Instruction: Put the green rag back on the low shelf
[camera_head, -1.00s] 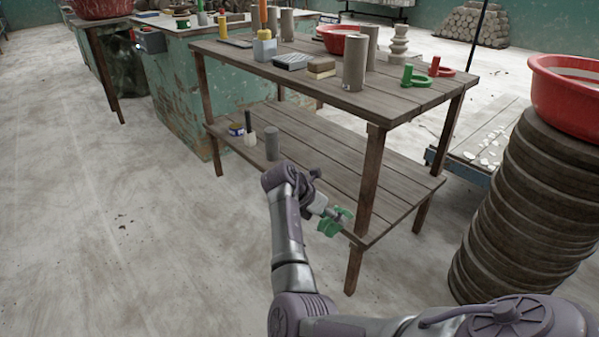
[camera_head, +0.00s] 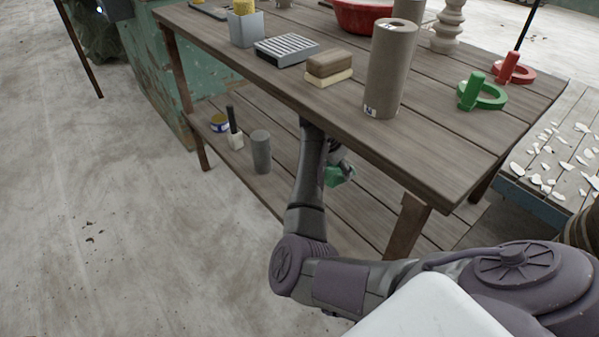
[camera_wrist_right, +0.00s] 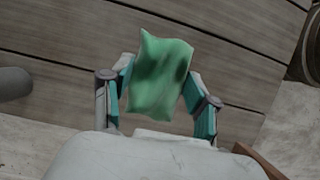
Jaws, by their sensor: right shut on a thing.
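The green rag (camera_head: 338,174) is in my right gripper (camera_head: 334,160), under the tabletop and over the low shelf (camera_head: 366,215). In the right wrist view the rag (camera_wrist_right: 160,78) hangs between the two fingers of the gripper (camera_wrist_right: 158,92), with the shelf planks (camera_wrist_right: 60,60) behind it. My right gripper is shut on the rag. I cannot tell whether the rag touches the shelf. The tabletop edge and my arm partly hide the gripper in the head view. My left gripper is not in view.
On the low shelf stand a grey cylinder (camera_head: 261,151), a dark-handled brush (camera_head: 234,130) and a small blue tin (camera_head: 220,122). The tabletop (camera_head: 440,140) above limits headroom. A table leg (camera_head: 406,226) stands right of my arm. Shelf planks between the cylinder and leg look clear.

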